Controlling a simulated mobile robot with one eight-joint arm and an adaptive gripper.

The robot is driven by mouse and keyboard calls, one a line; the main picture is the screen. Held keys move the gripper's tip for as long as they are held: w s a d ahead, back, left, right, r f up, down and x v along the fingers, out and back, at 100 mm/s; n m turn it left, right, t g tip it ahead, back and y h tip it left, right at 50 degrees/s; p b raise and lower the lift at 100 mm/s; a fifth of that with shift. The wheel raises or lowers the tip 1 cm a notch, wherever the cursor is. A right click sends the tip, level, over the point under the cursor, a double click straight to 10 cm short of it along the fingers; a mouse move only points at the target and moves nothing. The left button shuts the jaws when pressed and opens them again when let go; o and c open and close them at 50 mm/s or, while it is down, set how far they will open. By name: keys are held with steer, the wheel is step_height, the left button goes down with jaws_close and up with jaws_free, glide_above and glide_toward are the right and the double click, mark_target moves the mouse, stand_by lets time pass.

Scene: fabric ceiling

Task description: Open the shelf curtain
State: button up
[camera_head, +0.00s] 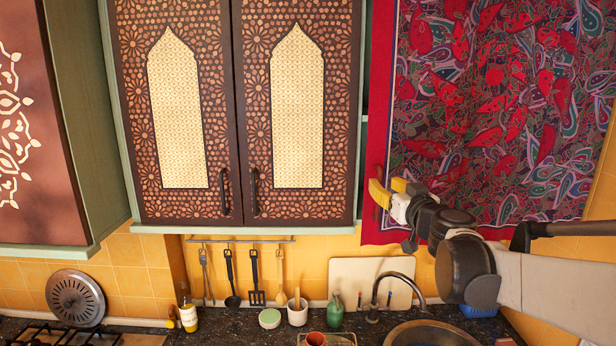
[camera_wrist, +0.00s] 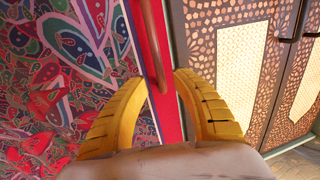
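The shelf curtain (camera_head: 490,100) hangs at the right in the head view, red with a dense paisley pattern and a plain red border. It covers the shelf behind it and fills the left of the wrist view (camera_wrist: 50,80). My gripper (camera_head: 388,188) is at the curtain's lower left edge, its yellow fingers apart. In the wrist view, the red border runs up between and beyond the open fingers (camera_wrist: 163,82). I cannot tell whether the fingers touch the cloth.
A cabinet with two patterned doors (camera_head: 240,110) is just left of the curtain, with dark handles. Below are hanging utensils (camera_head: 255,280), a cutting board (camera_head: 350,275), a faucet (camera_head: 398,277) and sink, a green bottle (camera_head: 335,311) and a white pot (camera_head: 297,313) on the dark counter.

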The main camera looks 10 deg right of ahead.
mark_target(381, 182)
steer(key=shift+w, duration=1.5)
jaws_close()
steer(key=s+d, duration=0.3)
steer(key=d, duration=1.2)
steer(key=s+d+b, duration=0.1)
steer(key=s+d, duration=0.2)
steer(key=d, duration=1.2)
steer(key=s+d+b, duration=0.1)
steer(key=s+d, duration=0.2)
steer(key=d, duration=1.2)
jaws_free()
steer(key=s, duration=1.2)
